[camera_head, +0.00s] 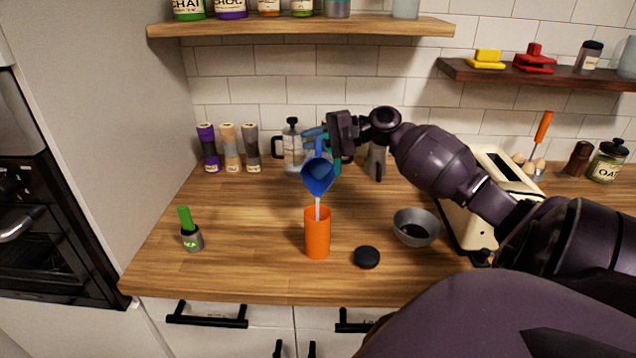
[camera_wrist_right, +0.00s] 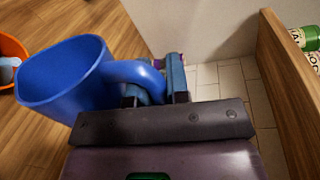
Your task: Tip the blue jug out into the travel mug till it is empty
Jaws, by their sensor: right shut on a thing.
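The blue jug (camera_head: 318,176) is tilted in the air above the orange travel mug (camera_head: 317,238), and a pale stream runs from it down into the mug's open top. My right gripper (camera_head: 328,138) is shut on the jug's handle, up and behind the mug. In the right wrist view the jug (camera_wrist_right: 62,78) shows large, with its handle in the right gripper (camera_wrist_right: 155,95). The mug (camera_wrist_right: 10,58) shows at the left edge there, with pale contents inside. The mug stands upright on the counter. How much is left in the jug is hidden. My left gripper is not in view.
A black lid (camera_head: 367,257) and a grey bowl (camera_head: 416,228) stand right of the mug. A cream toaster (camera_head: 484,205) is farther right. A French press (camera_head: 292,150) and several canisters stand behind. A green-topped container (camera_head: 191,232) is at left.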

